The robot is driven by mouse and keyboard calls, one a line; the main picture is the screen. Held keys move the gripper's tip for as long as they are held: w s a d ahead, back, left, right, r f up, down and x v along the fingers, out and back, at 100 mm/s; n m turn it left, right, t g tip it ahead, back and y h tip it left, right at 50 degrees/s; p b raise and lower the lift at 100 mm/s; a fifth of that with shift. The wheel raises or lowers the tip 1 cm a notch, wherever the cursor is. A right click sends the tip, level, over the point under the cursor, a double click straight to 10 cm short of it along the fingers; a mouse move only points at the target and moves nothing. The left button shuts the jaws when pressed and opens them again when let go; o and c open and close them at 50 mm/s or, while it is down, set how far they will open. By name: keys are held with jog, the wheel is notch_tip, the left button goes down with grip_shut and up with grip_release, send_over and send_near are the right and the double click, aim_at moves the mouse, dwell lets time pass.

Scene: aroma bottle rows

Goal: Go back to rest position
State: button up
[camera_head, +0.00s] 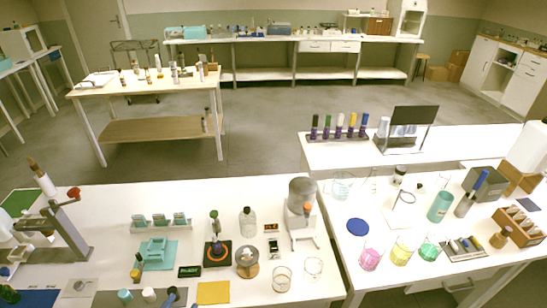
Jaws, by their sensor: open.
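My gripper and arm do not show in the head view. The aroma bottles may be among the small bottles (176,72) standing in a loose group on the wooden-shelved table (107,89) at the back left. They are too small to tell apart. A pale flat item (97,80) lies at that table's left end. A bottle-like item (205,124) stands on the table's lower shelf.
A white bench (110,212) crowded with lab ware fills the front left. Another bench (345,263) with beakers and racks stands at the front right. A tube rack (338,134) is on a bench behind it. Grey floor (262,130) lies open between the benches.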

jog(key=w+d+r+m+g+h, duration=0.3)
jog(key=w+d+r+m, duration=0.15)
jog(key=d+r, duration=0.2)
jog(key=w+d+r+m+g+h, duration=0.2)
jog(key=w+d+r+m+h, duration=0.15)
jog(key=w+d+r, duration=0.35)
jog(key=s+d+r+m+g+h, duration=0.15)
jog(key=d+r+m+g, duration=0.35)
jog(key=d, duration=0.6)
jog(key=s+d+r+m+g+h, duration=0.15)
jog(key=d+r+m+g, duration=0.3)
jog(key=d, duration=0.65)
jog(key=s+d+r+m+g+y, duration=0.25)
jog(key=s+d+m+y, duration=0.2)
jog(key=s, duration=0.25)
jog(key=s+d+r+m+g+y, duration=0.2)
jog(key=s+d+m+g+y, duration=0.15)
jog(key=s+d, duration=0.35)
jog(key=s+a+m+y, duration=0.2)
jog(key=s+m+y, duration=0.1)
jog(key=s, duration=0.4)
jog(key=s+a+r+m+t+y, duration=0.1)
jog(key=s+a+m+y, duration=0.1)
jog(key=s, duration=0.5)
jog(key=shift+a+r+m+y, duration=0.3)
jog(key=shift+m+y, duration=0.35)
jog(key=shift+y, duration=0.4)
